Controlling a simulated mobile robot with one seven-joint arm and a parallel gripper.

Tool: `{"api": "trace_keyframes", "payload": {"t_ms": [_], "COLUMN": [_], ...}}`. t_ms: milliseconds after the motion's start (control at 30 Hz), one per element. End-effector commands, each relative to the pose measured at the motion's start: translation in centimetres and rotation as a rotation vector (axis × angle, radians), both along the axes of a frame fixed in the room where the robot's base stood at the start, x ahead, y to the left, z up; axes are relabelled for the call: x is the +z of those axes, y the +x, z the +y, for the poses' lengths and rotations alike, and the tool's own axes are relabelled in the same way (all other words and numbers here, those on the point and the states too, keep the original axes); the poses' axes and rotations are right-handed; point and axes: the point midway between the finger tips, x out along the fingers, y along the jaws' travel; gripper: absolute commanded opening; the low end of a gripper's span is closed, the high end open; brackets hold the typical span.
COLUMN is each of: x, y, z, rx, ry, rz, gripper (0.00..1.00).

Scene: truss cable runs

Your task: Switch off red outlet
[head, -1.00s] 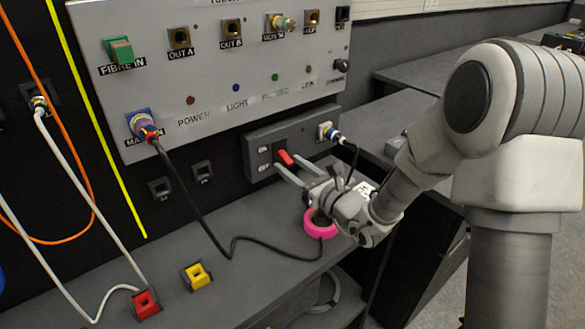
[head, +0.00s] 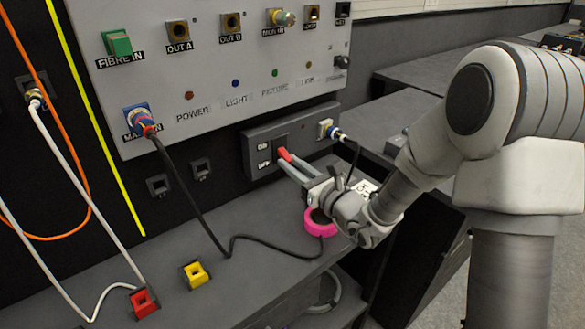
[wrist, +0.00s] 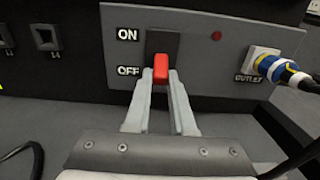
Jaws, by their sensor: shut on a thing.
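The red switch lever (head: 285,154) sits on the dark grey outlet box (head: 257,141) below the large panel. In the wrist view the red lever (wrist: 160,67) stands in a dark slot beside the ON label (wrist: 128,34) and the OFF label (wrist: 128,70). Its tip appears near OFF height, but it sticks out towards the camera, so its exact setting is unclear. My gripper (head: 288,164) is shut on the lever, one finger on each side. The gripper also shows in the wrist view (wrist: 160,80). A small dark red lamp (wrist: 216,36) is on the box.
A blue, white and yellow plug (wrist: 272,66) sits in the outlet right of the lever, its black cable hanging near my gripper. A pink ring (head: 320,223) lies on the shelf below my wrist. Red (head: 144,302) and yellow (head: 195,274) blocks are farther left.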

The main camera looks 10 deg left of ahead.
Motion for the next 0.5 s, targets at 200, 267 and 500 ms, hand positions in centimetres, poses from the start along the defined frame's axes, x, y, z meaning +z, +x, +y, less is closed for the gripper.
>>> {"api": "trace_keyframes", "payload": {"t_ms": [200, 267, 500], "x": [-0.90, -0.85, -0.55], "y": [0.15, 0.17, 0.16], "z": [0.09, 0.12, 0.18], "rx": [-0.001, -0.001, 0.000], "ry": [0.060, 0.071, 0.085], "rz": [-0.054, -0.065, -0.077], "gripper": [0.00, 0.00, 0.00]}}
